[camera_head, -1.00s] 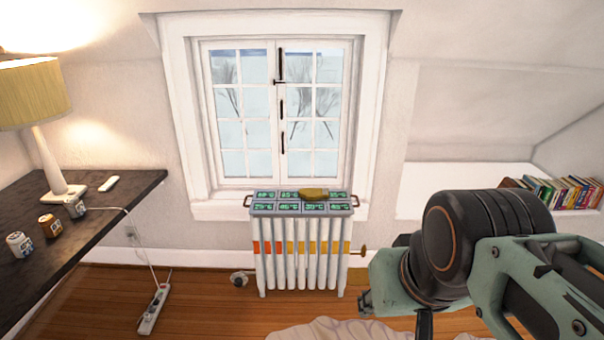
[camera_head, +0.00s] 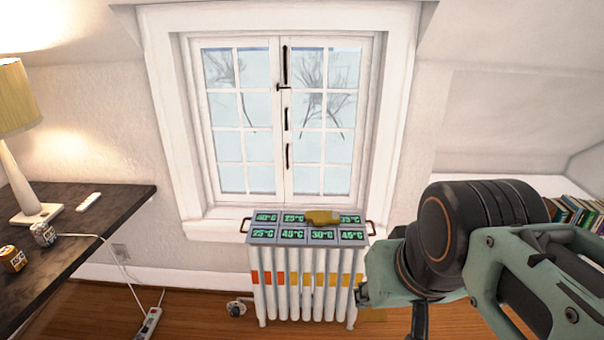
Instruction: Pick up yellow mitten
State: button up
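The yellow mitten (camera_head: 322,217) lies on the rear row of a grey tray (camera_head: 262,241) that rests on top of the white radiator (camera_head: 310,296). The tray has several panels with green temperature figures, and the mitten covers part of one of them. My arm fills the lower right of the view, right of the radiator and nearer to me. My gripper's fingers cannot be made out clearly, so I cannot tell whether it is open or shut.
A dark desk (camera_head: 95,235) with a lamp (camera_head: 25,190), small jars (camera_head: 43,233) and a white remote (camera_head: 88,202) stands at left. A power strip (camera_head: 149,324) lies on the wooden floor. Books (camera_head: 572,212) sit on a shelf at right. A window (camera_head: 285,120) is behind the radiator.

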aim_at(319, 218)
jog(key=i+l, duration=0.15)
jog(key=i, duration=0.4)
jog(key=i+l+u, duration=0.1)
jog(key=i, duration=0.5)
